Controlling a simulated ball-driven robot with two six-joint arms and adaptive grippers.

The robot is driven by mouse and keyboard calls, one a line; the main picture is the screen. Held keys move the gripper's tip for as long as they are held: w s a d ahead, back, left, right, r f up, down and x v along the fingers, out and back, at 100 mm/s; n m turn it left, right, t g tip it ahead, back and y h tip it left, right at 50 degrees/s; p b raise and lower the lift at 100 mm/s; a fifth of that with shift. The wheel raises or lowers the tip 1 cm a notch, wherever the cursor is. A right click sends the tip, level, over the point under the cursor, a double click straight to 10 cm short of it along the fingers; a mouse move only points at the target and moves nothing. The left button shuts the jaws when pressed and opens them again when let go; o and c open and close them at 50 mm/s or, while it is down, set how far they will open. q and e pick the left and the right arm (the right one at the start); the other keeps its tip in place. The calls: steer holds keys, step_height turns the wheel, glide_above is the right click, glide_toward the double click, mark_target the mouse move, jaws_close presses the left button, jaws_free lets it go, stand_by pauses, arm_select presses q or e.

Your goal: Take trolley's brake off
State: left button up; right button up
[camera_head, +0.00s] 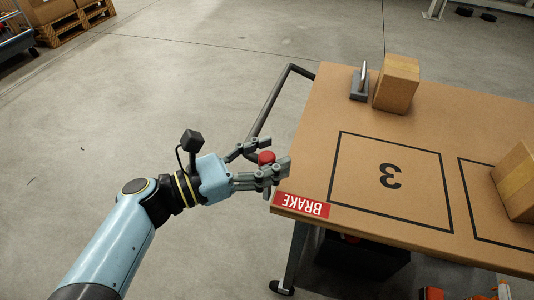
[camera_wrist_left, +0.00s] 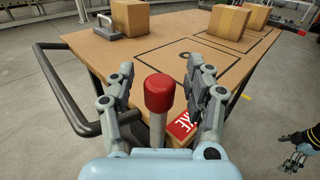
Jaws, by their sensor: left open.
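The trolley (camera_head: 312,130) has a brown board top and stands at the right in the head view. Its brake lever has a red knob (camera_head: 266,158) on a grey shaft, beside the trolley's near left corner and the red BRAKE label (camera_head: 301,205). The lever stands upright in the left wrist view (camera_wrist_left: 159,92). My left gripper (camera_head: 277,154) is open, with its fingers on either side of the knob. In the wrist view, gaps show between knob and fingers. My right gripper (camera_wrist_left: 294,161) shows small at the right edge of the wrist view; its jaw state is unclear.
A dark push handle (camera_head: 270,100) sticks out from the trolley's left end. Cardboard boxes (camera_head: 397,84) and a grey metal block with a handle (camera_head: 359,84) stand on the top. Open concrete floor lies to the left. Pallets (camera_head: 85,20) are far at the upper left.

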arm_select(q)
steer(key=c, duration=1)
jaws_close()
steer(key=shift+w, duration=0.1)
steer(key=shift+w+d+p, duration=0.1)
steer(key=shift+w+p, duration=0.05)
steer(key=shift+p, duration=0.25)
steer(key=shift+w+d, duration=0.1)
steer(key=shift+w, duration=0.05)
